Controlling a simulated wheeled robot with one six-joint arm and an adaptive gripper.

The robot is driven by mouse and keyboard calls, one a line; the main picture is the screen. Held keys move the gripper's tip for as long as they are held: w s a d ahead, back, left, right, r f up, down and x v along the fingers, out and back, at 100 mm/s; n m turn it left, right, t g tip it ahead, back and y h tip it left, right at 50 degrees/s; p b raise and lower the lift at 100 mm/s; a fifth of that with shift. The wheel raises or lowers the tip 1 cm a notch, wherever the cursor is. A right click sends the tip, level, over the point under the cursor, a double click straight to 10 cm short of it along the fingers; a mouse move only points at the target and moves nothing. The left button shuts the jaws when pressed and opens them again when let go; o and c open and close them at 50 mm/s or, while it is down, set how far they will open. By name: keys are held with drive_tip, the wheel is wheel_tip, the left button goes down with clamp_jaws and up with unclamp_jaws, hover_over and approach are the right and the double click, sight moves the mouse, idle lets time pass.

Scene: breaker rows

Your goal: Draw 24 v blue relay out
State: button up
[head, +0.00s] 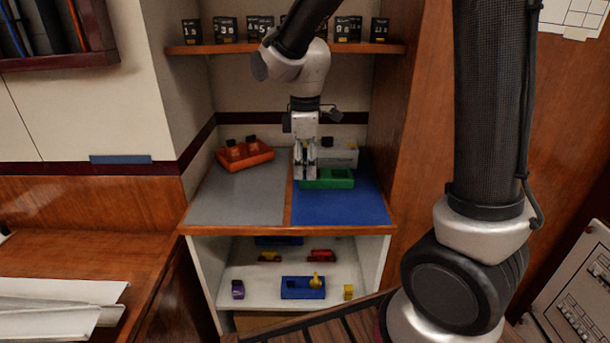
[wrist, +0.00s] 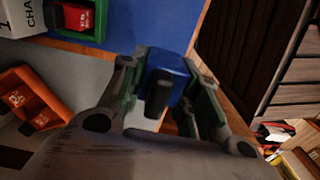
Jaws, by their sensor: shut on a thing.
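My gripper (head: 305,172) points down over the upper counter, at the left end of the green tray. In the wrist view its two fingers (wrist: 170,95) are closed on a blue relay (wrist: 170,66) with a black tab. The relay's underside is hidden, so I cannot tell its height above the counter. In the head view the relay is hidden by the fingers. The green tray (head: 340,183) sits on the blue mat (head: 345,208); in the wrist view it holds a red block (wrist: 75,18).
An orange tray (head: 247,159) with orange blocks stands on the grey mat (head: 235,197). A white lettered box (head: 342,156) is behind the green tray. Below, a shelf holds a blue tray (head: 293,294) with a yellow piece and several loose blocks. Black numbered boxes line the upper shelf (head: 225,49).

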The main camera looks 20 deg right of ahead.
sight(305, 149)
drive_tip(key=shift+r, duration=1.95)
